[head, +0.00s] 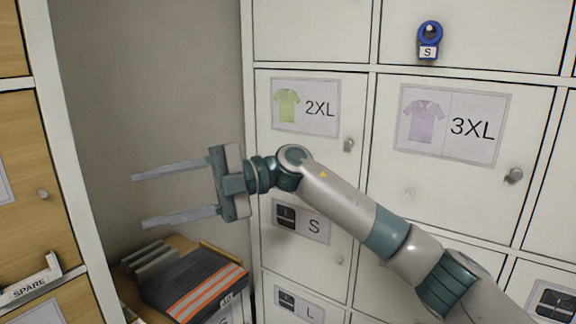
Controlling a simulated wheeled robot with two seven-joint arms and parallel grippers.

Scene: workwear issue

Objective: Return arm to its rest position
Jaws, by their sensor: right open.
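My right arm comes in from the lower right and reaches left across the front of the white lockers. My right gripper (175,195) is at its end, pointing left. Its two grey fingers are wide apart with nothing between them. It hangs in front of the gap between the wooden lockers and the white lockers, above the dark folded garment with orange stripes (195,283). My left gripper is not in view.
White locker doors carry labels, including 2XL (305,107) and 3XL (453,124), with round knobs (513,175). A blue tag marked S (429,40) hangs at the upper right. Wooden lockers (30,150) with a SPARE holder (28,288) stand at left.

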